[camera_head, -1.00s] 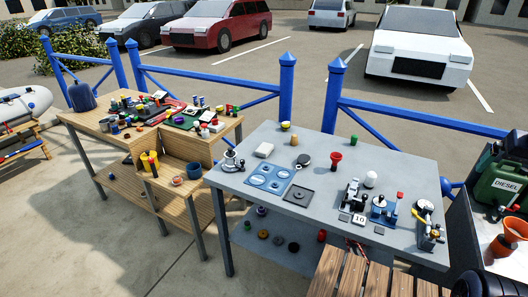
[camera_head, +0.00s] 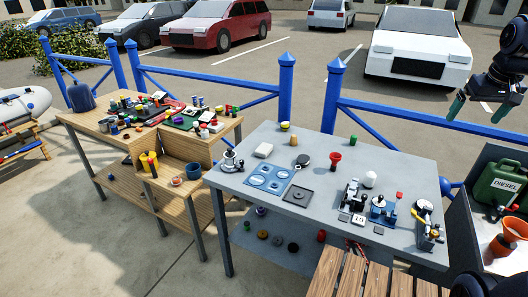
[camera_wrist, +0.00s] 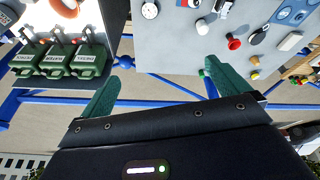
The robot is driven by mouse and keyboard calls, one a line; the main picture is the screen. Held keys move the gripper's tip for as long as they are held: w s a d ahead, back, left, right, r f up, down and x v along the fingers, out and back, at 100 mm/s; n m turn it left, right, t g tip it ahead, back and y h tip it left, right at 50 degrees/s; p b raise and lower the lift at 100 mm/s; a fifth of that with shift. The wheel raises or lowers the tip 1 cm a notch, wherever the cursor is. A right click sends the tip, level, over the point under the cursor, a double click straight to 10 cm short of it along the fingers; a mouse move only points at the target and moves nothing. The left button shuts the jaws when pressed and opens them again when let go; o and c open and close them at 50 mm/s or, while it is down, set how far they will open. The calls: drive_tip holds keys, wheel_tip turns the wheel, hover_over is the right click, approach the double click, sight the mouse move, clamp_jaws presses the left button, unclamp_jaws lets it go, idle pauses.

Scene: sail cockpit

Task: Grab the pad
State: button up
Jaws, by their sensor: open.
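Several flat things on the grey table could be the pad, and I cannot tell which is meant. A pale, rounded block (camera_head: 264,150) lies at the back left of the table; it also shows in the wrist view (camera_wrist: 290,41). A dark square plate (camera_head: 298,195) lies at the front, beside a blue plate with round discs (camera_head: 268,178). A small dark square (camera_head: 379,230) lies at the front right. My gripper (camera_head: 489,112) is at the upper right, high and away from these things. Its green fingers are apart and empty, also in the wrist view (camera_wrist: 164,72).
The grey table (camera_head: 320,157) also holds a red funnel-like piece (camera_head: 335,160) and black and blue devices (camera_head: 383,210). A blue railing (camera_head: 420,118) runs behind. A crowded wooden bench (camera_head: 100,124) is left.

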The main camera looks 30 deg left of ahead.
drive_tip(key=w+a+f+n+g, duration=0.1)
drive_tip(key=w+a+n, duration=0.2)
drive_tip(key=w+a, duration=0.75)
drive_tip(key=w+a+f+n+g, duration=0.1)
drive_tip(key=w+a+n, duration=0.2)
drive_tip(key=w+a, duration=0.8)
drive_tip(key=n+g, duration=0.2)
drive_tip(key=n, duration=0.7)
hover_over(264, 148)
wheel_tip(264, 148, down, 28)
drive_tip(key=shift+h, duration=0.3)
drive_tip(key=f, duration=1)
drive_tip(key=shift+w+a, duration=0.1)
drive_tip(key=shift+w, duration=0.1)
drive_tip(key=c, duration=0.8)
drive_tip(key=shift+r, duration=0.15)
